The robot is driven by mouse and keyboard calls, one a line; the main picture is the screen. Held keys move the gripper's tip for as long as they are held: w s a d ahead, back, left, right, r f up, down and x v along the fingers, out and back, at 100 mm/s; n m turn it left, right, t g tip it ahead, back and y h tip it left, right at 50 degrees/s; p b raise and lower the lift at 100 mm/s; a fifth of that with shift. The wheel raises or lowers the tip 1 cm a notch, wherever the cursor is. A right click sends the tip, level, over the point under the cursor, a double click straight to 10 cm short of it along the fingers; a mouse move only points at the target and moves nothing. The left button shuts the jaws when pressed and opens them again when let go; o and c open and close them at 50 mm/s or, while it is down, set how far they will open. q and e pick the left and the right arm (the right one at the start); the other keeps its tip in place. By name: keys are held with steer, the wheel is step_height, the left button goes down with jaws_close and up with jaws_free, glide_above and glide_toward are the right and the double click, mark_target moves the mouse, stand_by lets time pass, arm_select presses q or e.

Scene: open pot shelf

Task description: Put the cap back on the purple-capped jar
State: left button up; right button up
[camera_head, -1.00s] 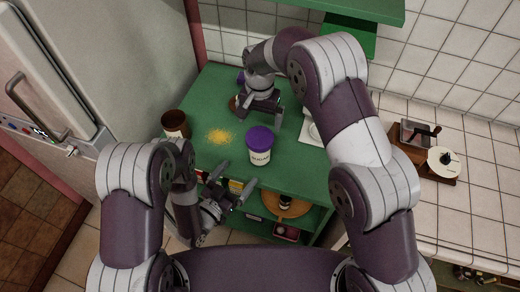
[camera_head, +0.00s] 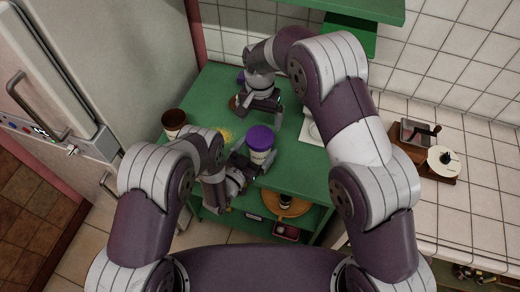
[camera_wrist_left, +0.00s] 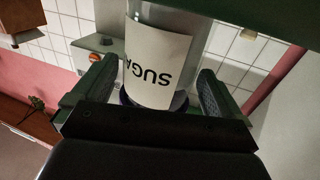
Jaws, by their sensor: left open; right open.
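The sugar jar (camera_head: 258,156) stands upright on the green shelf top, with a purple cap (camera_head: 260,137) seen on its top. My left gripper (camera_head: 254,160) is open low at the jar's near side. In the left wrist view the white-labelled jar (camera_wrist_left: 158,65) stands between the open fingers, appearing upside down, with a purple edge (camera_wrist_left: 124,98) low in the picture. I cannot tell whether the fingers touch it. My right gripper (camera_head: 259,112) is open and empty behind the jar.
A brown-topped pot (camera_head: 173,120) stands at the left edge of the green top (camera_head: 300,160). A lower shelf holds a round wooden board (camera_head: 292,207). A tiled counter (camera_head: 460,120) is to the right.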

arm_select(q)
steer(key=shift+w+d, duration=0.4)
steer(key=shift+w, duration=0.2)
